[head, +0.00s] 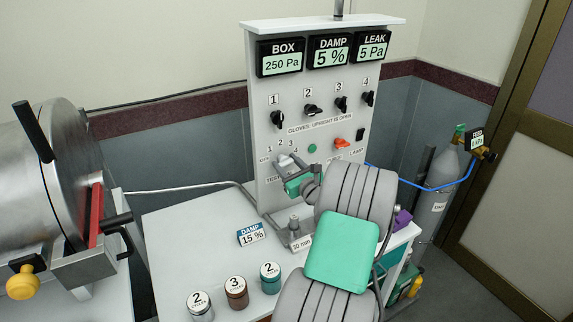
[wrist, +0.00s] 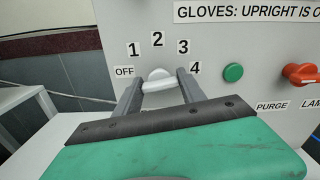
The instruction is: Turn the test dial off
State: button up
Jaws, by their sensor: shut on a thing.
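The test dial (wrist: 158,84) is a pale knob on the panel, in the wrist view, with the marks OFF, 1, 2, 3 and 4 around it. My gripper (wrist: 159,78) is shut on the dial, one grey finger on each side of it. In the head view my gripper (head: 289,164) reaches the panel at the dial and hides most of it and part of its label. I cannot tell which mark the dial points to.
A green button (wrist: 233,72) and an orange-red purge switch (wrist: 301,74) sit right of the dial. Numbered black glove knobs (head: 312,110) are above. Jars (head: 237,292) and a damp card (head: 251,235) stand on the bench below. A steel chamber (head: 50,180) is at left.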

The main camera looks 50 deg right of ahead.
jog(key=c, duration=0.3)
